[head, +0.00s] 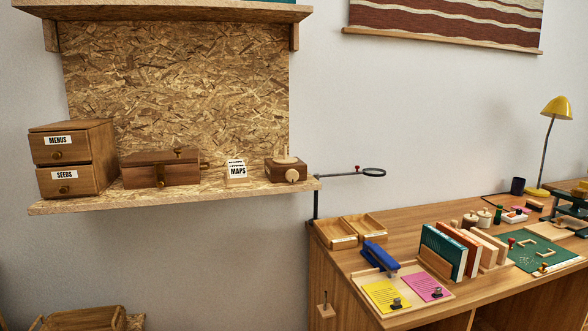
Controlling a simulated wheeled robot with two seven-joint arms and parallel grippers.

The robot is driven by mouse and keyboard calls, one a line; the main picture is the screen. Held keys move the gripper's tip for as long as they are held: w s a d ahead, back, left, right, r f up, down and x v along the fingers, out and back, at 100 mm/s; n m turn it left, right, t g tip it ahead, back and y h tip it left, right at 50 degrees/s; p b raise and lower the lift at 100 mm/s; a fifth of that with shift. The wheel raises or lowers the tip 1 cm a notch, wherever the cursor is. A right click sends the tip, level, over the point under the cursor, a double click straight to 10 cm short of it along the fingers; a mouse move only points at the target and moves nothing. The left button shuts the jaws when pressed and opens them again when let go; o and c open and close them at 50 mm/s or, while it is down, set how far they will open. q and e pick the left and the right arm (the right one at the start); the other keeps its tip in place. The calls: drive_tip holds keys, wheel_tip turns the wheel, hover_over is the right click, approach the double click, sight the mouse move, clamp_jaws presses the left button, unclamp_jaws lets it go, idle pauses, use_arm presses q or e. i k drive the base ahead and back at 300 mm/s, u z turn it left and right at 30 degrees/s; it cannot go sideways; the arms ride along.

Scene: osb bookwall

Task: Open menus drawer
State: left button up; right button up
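A small wooden two-drawer cabinet stands at the left end of the wall shelf. Its upper drawer (60,149) carries a white label reading MENUS and has a round knob (57,155). This drawer looks shut. The lower drawer (65,183) carries a label reading SEEDS and also looks shut, with its own round knob. Neither of my grippers shows in the head view.
The shelf board (200,195) also holds a wooden box (160,170), a MAPS card block (236,170) and a small wooden block with a knob (286,170). A cluttered desk (410,235) stands at the right. A wooden tray (85,319) sits low at left.

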sight(71, 146)
drive_tip(key=z, duration=0.25)
drive_tip(key=i, duration=0.9)
drive_tip(key=u, duration=0.75)
